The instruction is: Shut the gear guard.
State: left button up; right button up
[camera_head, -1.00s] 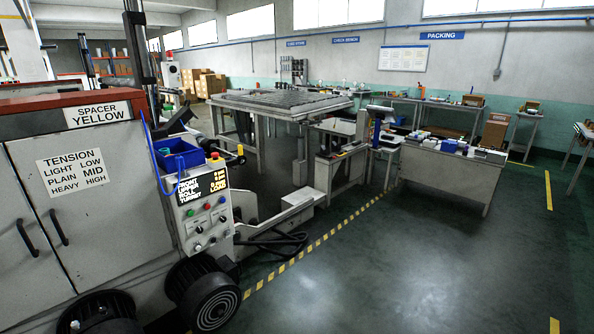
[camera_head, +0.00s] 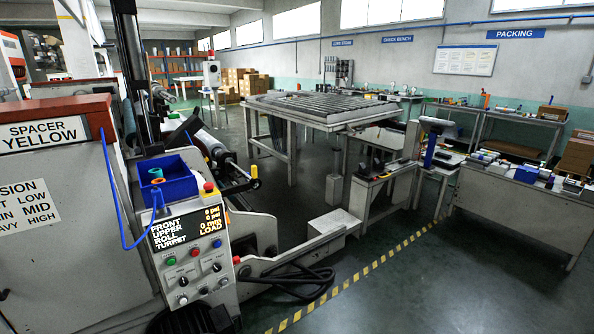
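The film winder stands at the left, with its grey cabinet (camera_head: 60,230) under a red-brown top and its control panel (camera_head: 190,245) facing me. The panel has a lit display, several coloured buttons and a red stop button (camera_head: 209,188) on its top corner. Behind the panel are a roller (camera_head: 208,140) and a crank with a yellow knob (camera_head: 255,183). I cannot make out the gear guard for certain, nor whether it is open or shut. Neither of my grippers is in view.
A blue bin (camera_head: 165,180) sits above the panel. A low grey beam (camera_head: 300,250) and dark cables (camera_head: 290,285) reach out to the right at floor level. A slatted table (camera_head: 320,108) and a packing bench (camera_head: 520,210) stand beyond. The floor past the yellow-black line (camera_head: 385,258) is clear.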

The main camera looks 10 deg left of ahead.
aim_at(194, 124)
jog(key=i+l+u, duration=0.3)
jog(key=i+u, duration=0.2)
jog(key=i+l+u, duration=0.95)
jog(key=l, duration=0.2)
jog(key=k, duration=0.1)
